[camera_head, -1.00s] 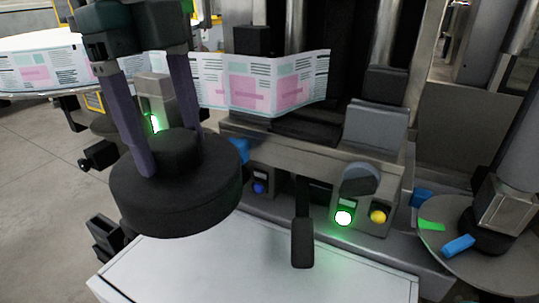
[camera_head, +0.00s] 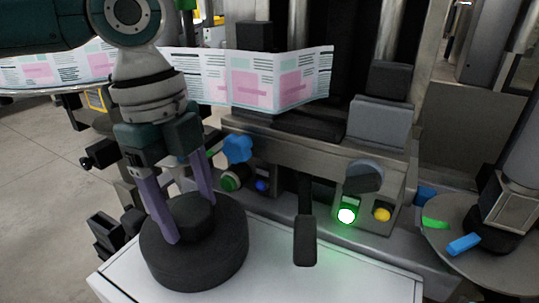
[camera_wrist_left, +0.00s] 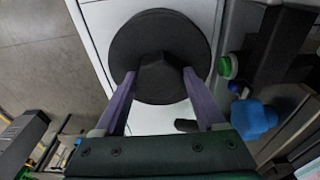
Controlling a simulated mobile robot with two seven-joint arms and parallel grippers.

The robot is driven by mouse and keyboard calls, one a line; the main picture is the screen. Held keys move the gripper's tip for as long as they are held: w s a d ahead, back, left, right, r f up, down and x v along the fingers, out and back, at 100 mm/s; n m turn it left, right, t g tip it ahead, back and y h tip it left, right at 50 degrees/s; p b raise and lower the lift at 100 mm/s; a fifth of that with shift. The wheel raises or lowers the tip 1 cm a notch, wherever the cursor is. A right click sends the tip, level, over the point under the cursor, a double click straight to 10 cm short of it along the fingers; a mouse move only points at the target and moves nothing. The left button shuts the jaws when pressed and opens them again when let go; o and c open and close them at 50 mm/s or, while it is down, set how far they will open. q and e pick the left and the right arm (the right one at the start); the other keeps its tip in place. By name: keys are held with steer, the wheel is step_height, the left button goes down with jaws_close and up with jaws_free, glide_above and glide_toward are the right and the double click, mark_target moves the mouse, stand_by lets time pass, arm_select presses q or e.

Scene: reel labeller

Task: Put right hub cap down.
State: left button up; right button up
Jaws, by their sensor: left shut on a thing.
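The right hub cap (camera_head: 194,250) is a black round disc with a raised faceted knob in its middle. In the head view it is at the left end of the white cabinet top (camera_head: 330,268), at or very near the surface; I cannot tell whether it touches. My left gripper (camera_head: 192,212) comes from above, its two purple fingers shut on the knob. The left wrist view shows the hub cap (camera_wrist_left: 160,55) flat over the white top, with the fingers on both sides of the knob (camera_wrist_left: 160,78). My right gripper is not in view.
Behind the cabinet stands the labeller, with a black lever (camera_head: 305,238), a lit green button (camera_head: 346,216), a yellow button (camera_head: 382,214) and a blue knob (camera_head: 237,149). A round plate (camera_head: 462,270) is at the right. The white top is clear right of the hub cap.

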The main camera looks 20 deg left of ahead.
mark_target(181, 204)
arm_select(q)
steer(key=o, duration=1.5)
